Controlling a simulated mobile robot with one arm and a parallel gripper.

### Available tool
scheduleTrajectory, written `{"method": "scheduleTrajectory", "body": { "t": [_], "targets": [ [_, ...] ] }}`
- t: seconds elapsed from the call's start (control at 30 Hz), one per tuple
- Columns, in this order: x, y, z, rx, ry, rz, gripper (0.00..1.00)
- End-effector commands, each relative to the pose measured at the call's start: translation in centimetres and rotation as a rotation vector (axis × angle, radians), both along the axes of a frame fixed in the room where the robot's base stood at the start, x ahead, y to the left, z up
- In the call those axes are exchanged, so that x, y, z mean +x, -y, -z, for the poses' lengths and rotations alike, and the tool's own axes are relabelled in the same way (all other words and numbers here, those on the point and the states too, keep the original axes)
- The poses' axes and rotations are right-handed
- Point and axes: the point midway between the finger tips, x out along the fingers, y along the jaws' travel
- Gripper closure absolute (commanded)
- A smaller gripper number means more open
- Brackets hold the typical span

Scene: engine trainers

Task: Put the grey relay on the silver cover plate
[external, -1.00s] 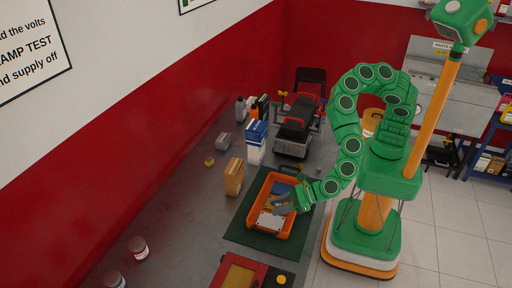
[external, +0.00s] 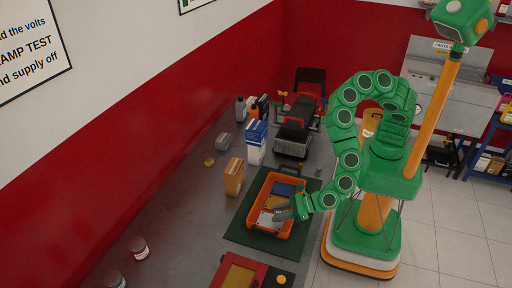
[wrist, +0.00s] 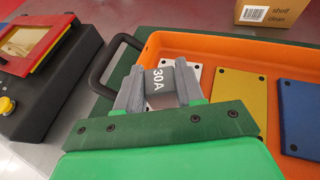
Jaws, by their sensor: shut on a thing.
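My gripper (wrist: 158,88) is shut on the grey relay (wrist: 158,84), which is marked 30A and sits between the two grey fingers. The silver cover plate (wrist: 197,72) lies in the orange tray, partly hidden behind the relay and fingers in the wrist view. In the external view my gripper (external: 282,215) is over the near end of the tray, by the silver plate (external: 264,220). The relay appears in front of the plate; I cannot tell whether they touch.
The orange tray (wrist: 225,49) also holds a yellow plate (wrist: 242,95) and a blue plate (wrist: 298,112). A black handle (wrist: 100,62) stands at its near end. A red and black box (wrist: 45,70) is at left. A cardboard box (external: 233,177) stands beside the tray.

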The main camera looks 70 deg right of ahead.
Motion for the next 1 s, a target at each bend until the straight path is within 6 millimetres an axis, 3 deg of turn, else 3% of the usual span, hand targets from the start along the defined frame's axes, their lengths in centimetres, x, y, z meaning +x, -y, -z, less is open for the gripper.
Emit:
{"method": "scheduleTrajectory", "body": {
  "t": [0.2,0.67,0.7,0.83,1.0],
  "targets": [
    [0.0,0.0,2.0,0.000,0.000,-0.001,0.92],
    [0.0,0.0,2.5,0.001,-0.001,-0.001,0.92],
    [0.0,0.0,2.5,0.001,-0.001,-0.001,0.58],
    [0.0,0.0,2.4,0.001,-0.001,-0.001,0.38],
    [0.0,0.0,2.4,0.001,-0.001,-0.001,0.37]
  ]
}}
